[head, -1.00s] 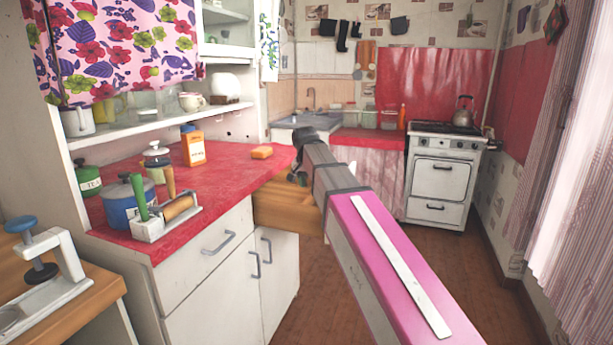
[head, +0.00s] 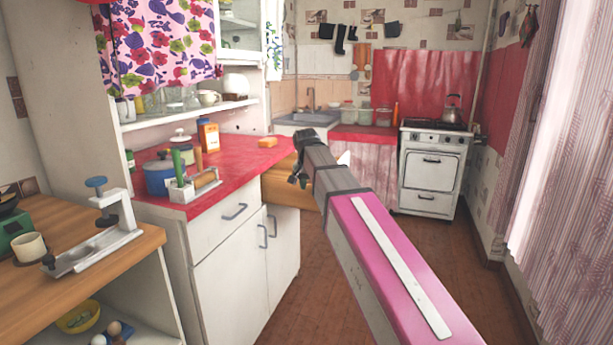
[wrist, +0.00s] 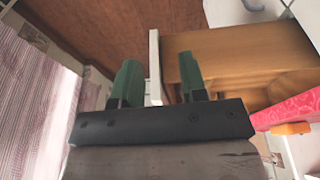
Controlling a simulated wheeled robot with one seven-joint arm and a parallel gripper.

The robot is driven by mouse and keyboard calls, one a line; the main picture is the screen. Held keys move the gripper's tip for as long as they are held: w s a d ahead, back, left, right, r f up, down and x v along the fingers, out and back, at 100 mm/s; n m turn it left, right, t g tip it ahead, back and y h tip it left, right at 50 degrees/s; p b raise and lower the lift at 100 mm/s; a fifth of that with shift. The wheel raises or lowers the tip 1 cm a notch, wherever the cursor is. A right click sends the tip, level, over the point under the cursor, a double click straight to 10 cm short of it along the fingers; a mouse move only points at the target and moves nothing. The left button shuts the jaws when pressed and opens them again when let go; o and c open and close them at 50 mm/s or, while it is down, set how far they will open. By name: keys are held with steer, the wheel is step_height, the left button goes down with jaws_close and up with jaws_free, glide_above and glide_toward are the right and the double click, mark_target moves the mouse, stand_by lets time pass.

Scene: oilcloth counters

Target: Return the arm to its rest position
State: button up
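My arm reaches forward from the lower right of the head view, over the kitchen floor toward the red counter. My gripper shows in the wrist view (wrist: 160,70), with two green fingers spread apart. The thin white front of an open wooden drawer (wrist: 240,55) stands between the fingers as seen there, with gaps on both sides. I cannot tell how deep the fingers reach around it. In the head view, the drawer (head: 283,187) juts from the counter unit, partly hidden behind my arm. The fingertips are not clear there.
The red counter (head: 235,165) holds a blue pot (head: 162,178), an orange carton (head: 208,135) and an orange sponge (head: 267,142). A wooden table (head: 85,245) with a white clamp-like device (head: 105,240) is at the left. A stove (head: 430,165) stands behind. Floor (head: 380,270) is open at right.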

steer(key=s+d+f+n+g, duration=0.1)
steer(key=s+d+f, duration=0.5)
steer(key=f, duration=0.5)
steer(key=s+d+f+n, duration=0.1)
steer(key=s+d+f, duration=0.5)
steer(key=f, duration=0.5)
steer(key=s+d+f+n+g+y, duration=0.1)
steer(key=s+d+f+n, duration=0.1)
steer(key=s+d+f, duration=0.3)
steer(key=s+f, duration=0.3)
steer(key=f, duration=0.4)
steer(key=shift+d+g, duration=0.3)
steer(key=shift+d, duration=0.1)
